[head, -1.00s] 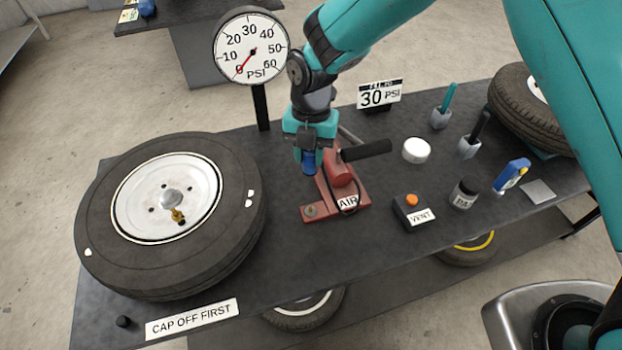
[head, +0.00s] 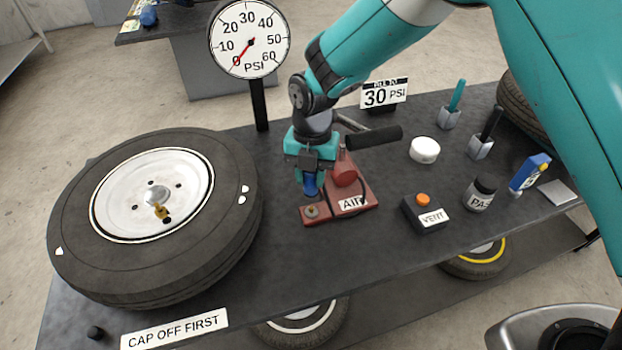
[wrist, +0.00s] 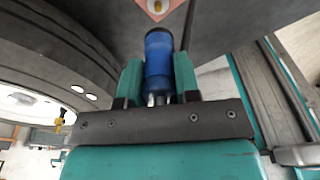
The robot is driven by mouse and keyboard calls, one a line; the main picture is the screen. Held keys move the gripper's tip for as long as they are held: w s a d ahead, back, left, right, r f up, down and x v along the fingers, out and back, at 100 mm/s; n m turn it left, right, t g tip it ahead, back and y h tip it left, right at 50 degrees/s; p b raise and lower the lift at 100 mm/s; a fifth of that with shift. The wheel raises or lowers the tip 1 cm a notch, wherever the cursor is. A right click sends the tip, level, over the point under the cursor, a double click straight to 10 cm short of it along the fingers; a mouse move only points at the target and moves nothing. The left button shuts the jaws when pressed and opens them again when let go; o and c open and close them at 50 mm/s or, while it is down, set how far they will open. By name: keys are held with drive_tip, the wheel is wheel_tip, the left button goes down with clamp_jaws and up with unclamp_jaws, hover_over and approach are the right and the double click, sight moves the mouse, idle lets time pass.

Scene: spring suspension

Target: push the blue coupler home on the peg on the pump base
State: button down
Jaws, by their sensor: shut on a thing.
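My gripper (head: 311,178) is shut on the blue coupler (head: 311,184), which points downward between the fingers. In the wrist view the coupler (wrist: 159,62) sits between the teal fingers (wrist: 158,85). The red pump base (head: 340,200) lies on the bench, and its peg (head: 311,210) stands at its front left corner. The coupler's lower end is above and slightly behind the peg, apart from it. The peg also shows in the wrist view (wrist: 156,5), at the top edge, beyond the coupler's end.
The pump handle (head: 372,137) sticks out right of my gripper. A large tyre (head: 225,230) lies to the left, with a gauge (head: 250,40) behind. A vent box (head: 425,214), white puck (head: 424,150) and dark jar (head: 480,193) stand right. Bench in front of the pump is clear.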

drive_tip(key=shift+w+r, duration=0.1)
drive_tip(key=shift+w, duration=0.05)
drive_tip(key=shift+f+b, duration=1.75)
drive_tip(key=shift+f, duration=0.9)
drive_tip(key=shift+f+b, duration=0.85)
drive_tip(key=shift+f, duration=0.35)
drive_tip(key=c, duration=0.8)
unclamp_jaws()
drive_tip(key=shift+o, duration=0.2)
drive_tip(key=shift+r, duration=0.15)
drive_tip(key=shift+r+p, duration=2.4)
drive_tip(key=shift+r, duration=1)
